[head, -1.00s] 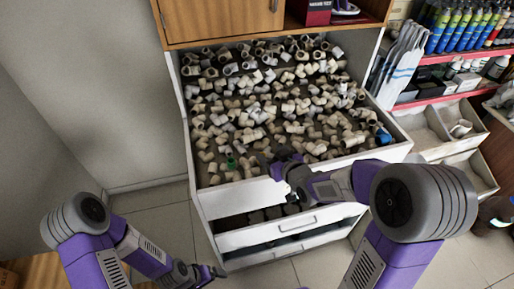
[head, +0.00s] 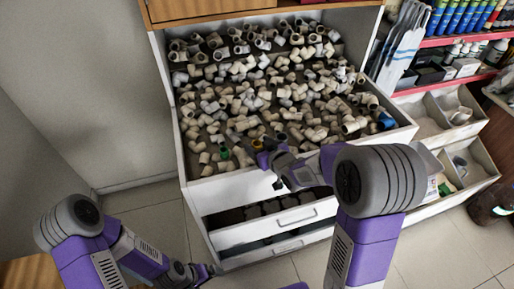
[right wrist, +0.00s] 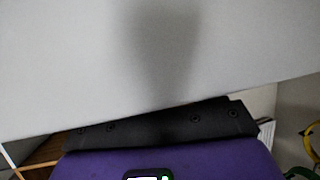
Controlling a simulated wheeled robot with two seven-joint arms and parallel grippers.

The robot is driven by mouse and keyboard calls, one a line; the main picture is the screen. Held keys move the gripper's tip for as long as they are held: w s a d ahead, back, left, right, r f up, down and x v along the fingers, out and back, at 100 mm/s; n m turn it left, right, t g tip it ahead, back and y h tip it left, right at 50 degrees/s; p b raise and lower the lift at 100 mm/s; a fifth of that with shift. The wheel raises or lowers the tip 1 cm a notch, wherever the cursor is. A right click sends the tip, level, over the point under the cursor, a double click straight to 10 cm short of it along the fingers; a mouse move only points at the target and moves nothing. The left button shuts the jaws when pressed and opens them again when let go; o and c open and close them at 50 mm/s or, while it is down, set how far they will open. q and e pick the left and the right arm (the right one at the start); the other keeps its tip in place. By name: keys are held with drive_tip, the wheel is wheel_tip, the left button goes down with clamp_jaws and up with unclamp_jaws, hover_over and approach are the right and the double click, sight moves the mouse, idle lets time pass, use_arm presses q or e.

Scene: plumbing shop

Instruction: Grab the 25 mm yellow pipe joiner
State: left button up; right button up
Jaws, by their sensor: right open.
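A small yellow ring-like piece (head: 257,144), likely the yellow pipe joiner, shows among the white fittings near the front of the open top drawer (head: 205,191). My right gripper (head: 239,145) is open over the drawer's front part, its fingers pointing left, right beside the yellow piece and partly hiding it. I cannot tell whether they touch. In the right wrist view a plain pale surface with a soft shadow fills most of the picture, and no joiner shows. My left gripper (head: 212,270) is low, left of the drawers; its jaws are too small to read.
Many white and grey pipe fittings (head: 290,90) fill the drawer. A green piece (head: 224,153) lies near the front left and a blue one (head: 386,121) at the right. A lower drawer (head: 280,232) is partly open. Shelves and bins (head: 455,115) stand at the right.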

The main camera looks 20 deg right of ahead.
sight(255, 143)
drive_tip(key=x, duration=0.3)
drive_tip(key=shift+w+f, duration=0.15)
drive_tip(key=c, duration=1)
